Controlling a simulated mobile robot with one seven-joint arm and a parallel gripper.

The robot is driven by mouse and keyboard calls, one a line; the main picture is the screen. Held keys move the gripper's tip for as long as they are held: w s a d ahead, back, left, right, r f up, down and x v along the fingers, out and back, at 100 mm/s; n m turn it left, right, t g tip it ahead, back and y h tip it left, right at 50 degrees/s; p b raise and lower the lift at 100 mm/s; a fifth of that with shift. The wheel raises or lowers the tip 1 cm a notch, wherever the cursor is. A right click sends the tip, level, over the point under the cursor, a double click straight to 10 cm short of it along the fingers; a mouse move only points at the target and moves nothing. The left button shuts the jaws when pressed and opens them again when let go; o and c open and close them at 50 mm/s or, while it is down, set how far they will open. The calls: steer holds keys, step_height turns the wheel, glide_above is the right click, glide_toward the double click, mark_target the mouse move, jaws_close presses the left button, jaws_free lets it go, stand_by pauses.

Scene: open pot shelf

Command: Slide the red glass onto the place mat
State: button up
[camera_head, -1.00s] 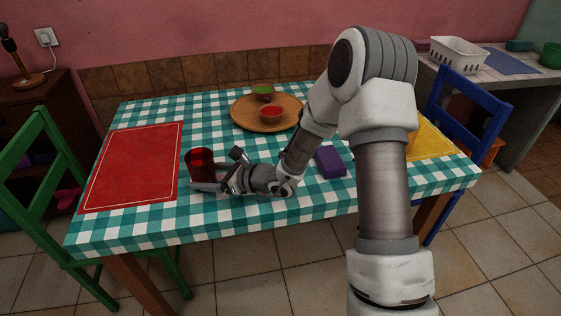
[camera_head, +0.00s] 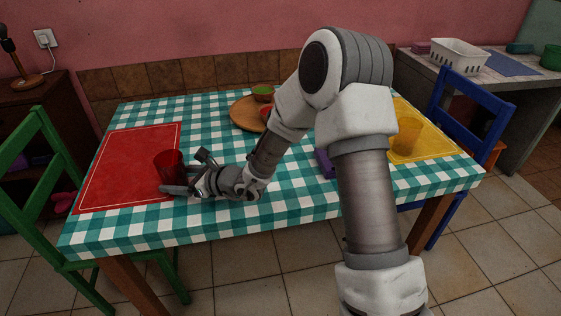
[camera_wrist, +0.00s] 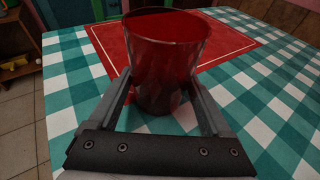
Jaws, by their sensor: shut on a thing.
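The red glass (camera_head: 169,165) stands at the right edge of the red place mat (camera_head: 130,166) in the head view, overlapping the mat's border. It looks upright or very slightly tilted. My gripper (camera_head: 172,190) is low over the table, its fingers on either side of the glass and shut on it. In the wrist view the glass (camera_wrist: 165,60) sits between the two fingers (camera_wrist: 160,100), with the red mat (camera_wrist: 235,40) behind it. The glass hides part of the mat, and its exact contact with the mat is hard to tell.
A wooden tray (camera_head: 241,113) with a green bowl (camera_head: 262,93) and a red bowl (camera_head: 266,111) is at the back. A purple box (camera_head: 325,163) is partly behind my arm. A yellow glass (camera_head: 406,137) stands on a yellow mat (camera_head: 437,142). A green chair (camera_head: 60,160) stands left.

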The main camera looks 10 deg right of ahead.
mark_target(146, 192)
steer(key=shift+w+a+b, duration=0.2)
steer(key=shift+a+b, duration=1.6)
steer(key=shift+a, duration=2.8)
steer(key=o, duration=0.8)
steer(key=shift+c, duration=0.2)
